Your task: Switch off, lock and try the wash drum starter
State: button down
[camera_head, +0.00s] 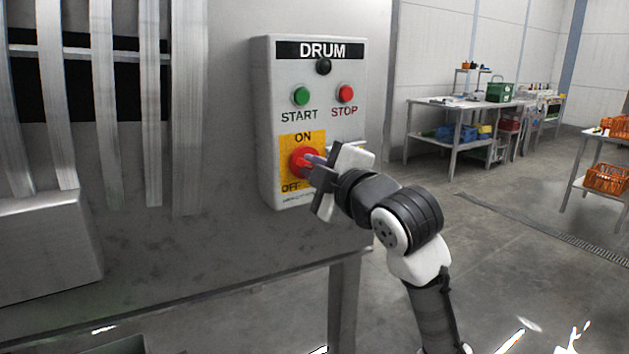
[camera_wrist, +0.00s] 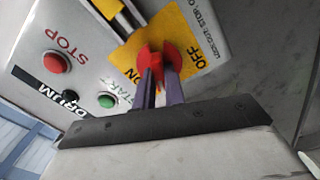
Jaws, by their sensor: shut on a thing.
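The grey starter box (camera_head: 262,120) labelled DRUM is on the machine's front. It has a green START button (camera_head: 301,96), a red STOP button (camera_head: 346,93) and a dark round lamp or knob (camera_head: 323,66). Below them a red rotary handle (camera_head: 298,161) sits on a yellow plate (camera_head: 288,141) marked ON and OFF. My gripper (camera_head: 314,166) is shut on the red handle. In the wrist view both fingers (camera_wrist: 162,88) close on the handle (camera_wrist: 150,57). The fingers partly hide it, so I cannot tell its exact position. No padlock is visible.
Metal strips (camera_head: 104,100) and a steel housing (camera_head: 45,245) are left of the box. A workbench (camera_head: 425,103) with a green box (camera_head: 499,90) stands at the back right. Orange crates (camera_head: 607,178) are at the far right. The floor between is open.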

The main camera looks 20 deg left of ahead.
jog(key=shift+f+n+b, duration=0.15)
jog(key=shift+n+b, duration=1)
jog(key=shift+n, duration=1.15)
jog(key=c, duration=1.5)
grip_release()
jog(key=b+v, duration=0.2)
jog(key=v, duration=1.1)
jog(key=shift+s+d, duration=0.25)
jog(key=shift+s, duration=0.05)
